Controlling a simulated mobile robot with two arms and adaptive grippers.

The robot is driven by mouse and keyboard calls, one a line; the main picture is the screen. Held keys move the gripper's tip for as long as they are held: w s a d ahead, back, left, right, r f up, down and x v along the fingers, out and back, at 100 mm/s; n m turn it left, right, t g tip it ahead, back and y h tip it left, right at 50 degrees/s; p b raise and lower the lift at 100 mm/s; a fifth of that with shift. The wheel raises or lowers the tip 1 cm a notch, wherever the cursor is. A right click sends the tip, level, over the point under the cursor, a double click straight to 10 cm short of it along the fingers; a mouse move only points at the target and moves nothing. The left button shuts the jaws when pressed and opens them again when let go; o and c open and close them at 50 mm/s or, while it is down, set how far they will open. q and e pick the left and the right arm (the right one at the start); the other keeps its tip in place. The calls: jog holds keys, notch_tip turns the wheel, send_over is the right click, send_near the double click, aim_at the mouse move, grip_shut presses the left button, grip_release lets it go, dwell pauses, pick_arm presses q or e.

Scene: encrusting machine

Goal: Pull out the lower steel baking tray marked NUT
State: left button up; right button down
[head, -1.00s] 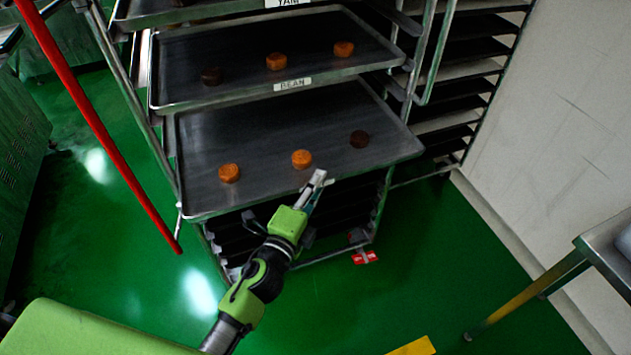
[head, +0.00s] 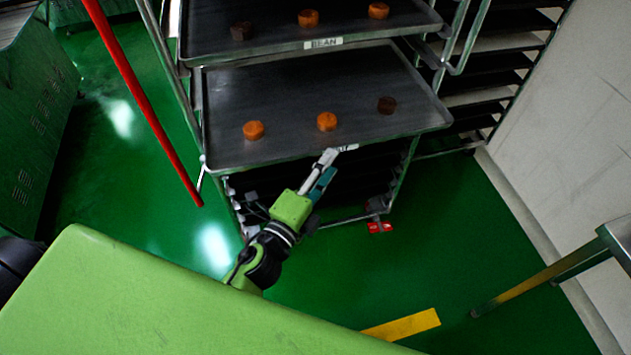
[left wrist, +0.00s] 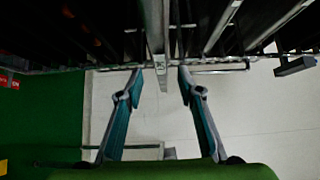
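The lower steel tray (head: 290,100) sits in the rack under the tray marked BEAN (head: 323,43). Two orange pieces and one dark piece lie on it. Its front label (head: 345,148) is partly hidden by my left gripper (head: 328,168), which is at the middle of the tray's front edge. In the left wrist view the fingers (left wrist: 160,78) stand apart, one on each side of the labelled tray edge (left wrist: 157,45). I see gaps on both sides, so the gripper is open. My right gripper is not in view.
The rack's uprights (head: 400,165) stand beside the trays. A slanted red bar (head: 145,105) is at the left. A metal table leg (head: 530,278) is at the right, near the wall (head: 585,120).

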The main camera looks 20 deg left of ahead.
pick_arm(q)
jog(key=shift+s+a, duration=0.15)
jog(key=shift+s, duration=0.75)
jog(key=shift+s+a, duration=0.2)
jog(key=shift+s, duration=0.75)
jog(key=shift+s+a, duration=0.15)
jog(key=shift+s, duration=0.75)
jog(key=s+f+n+g+y, duration=0.1)
jog(key=s+f+n+g, duration=0.15)
jog(key=f, duration=0.85)
jog(key=s+a+f+n+g, duration=0.1)
jog(key=s+f+n+g, duration=0.15)
jog(key=f, duration=0.75)
jog(key=s+f+n+g+y, duration=0.1)
jog(key=s+f+n+g, duration=0.2)
jog(key=f, duration=0.8)
jog(key=s+a+f+n+g, duration=0.2)
jog(key=s+f, duration=0.4)
jog(key=s, duration=0.3)
jog(key=s+a+f+n+g+y+p, duration=0.1)
jog(key=s+a+f+n+g, duration=0.2)
jog(key=s+f, duration=0.4)
jog(key=s+a+f+n+g, duration=0.3)
jog(key=s+f, duration=0.4)
jog(key=s, duration=0.5)
jog(key=shift+s+f+n+g, duration=0.15)
jog(key=shift+s+n+g, duration=0.2)
jog(key=shift+n, duration=0.55)
